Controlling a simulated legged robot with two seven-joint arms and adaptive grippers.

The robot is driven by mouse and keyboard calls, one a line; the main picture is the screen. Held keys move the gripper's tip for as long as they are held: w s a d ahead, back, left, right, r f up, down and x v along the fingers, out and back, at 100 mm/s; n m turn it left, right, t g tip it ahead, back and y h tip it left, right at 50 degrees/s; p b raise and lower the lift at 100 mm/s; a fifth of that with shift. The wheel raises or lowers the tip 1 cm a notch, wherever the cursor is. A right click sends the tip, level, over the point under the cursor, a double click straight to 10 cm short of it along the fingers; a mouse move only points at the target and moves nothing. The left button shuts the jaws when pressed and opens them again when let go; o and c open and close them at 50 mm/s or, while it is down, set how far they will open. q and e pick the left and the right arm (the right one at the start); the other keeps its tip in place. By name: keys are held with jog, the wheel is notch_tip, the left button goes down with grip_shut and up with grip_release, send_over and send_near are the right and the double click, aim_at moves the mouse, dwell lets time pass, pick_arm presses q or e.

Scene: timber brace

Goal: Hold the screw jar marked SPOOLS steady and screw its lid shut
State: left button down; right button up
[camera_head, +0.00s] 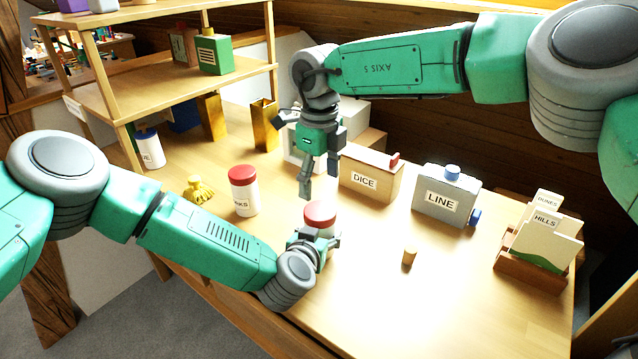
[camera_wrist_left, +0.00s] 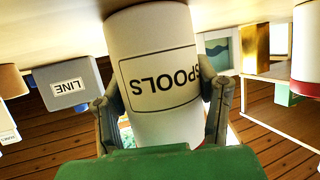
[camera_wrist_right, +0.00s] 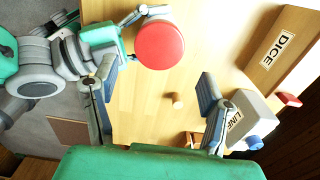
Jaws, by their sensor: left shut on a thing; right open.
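The white SPOOLS jar (camera_wrist_left: 155,45) stands on the table, its label filling the middle of the left wrist view. My left gripper (camera_head: 318,242) is shut around its body from the sides. The red lid (camera_head: 320,213) sits on top of the jar and also shows in the right wrist view (camera_wrist_right: 160,45); I cannot tell how tightly it sits. My right gripper (camera_head: 318,178) hangs open and empty above the lid, fingers pointing down, apart from it. Most of the jar body is hidden by my left gripper in the head view.
Another red-lidded jar (camera_head: 243,191) stands to the left, beside a yellow tasselled thing (camera_head: 198,189). A DICE box (camera_head: 370,176), a blue-grey LINE box (camera_head: 446,195) and a card holder (camera_head: 537,262) stand to the right. A small cork (camera_head: 409,257) lies on clear table.

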aim_at(320, 210)
jog(key=shift+f, duration=0.1)
jog(key=shift+f, duration=3.95)
jog(key=shift+c, duration=0.4)
jog(key=c, duration=0.9)
jog(key=shift+c, duration=0.2)
jog(key=o, duration=1.4)
jog(key=shift+c, duration=0.2)
jog(key=shift+r, duration=0.15)
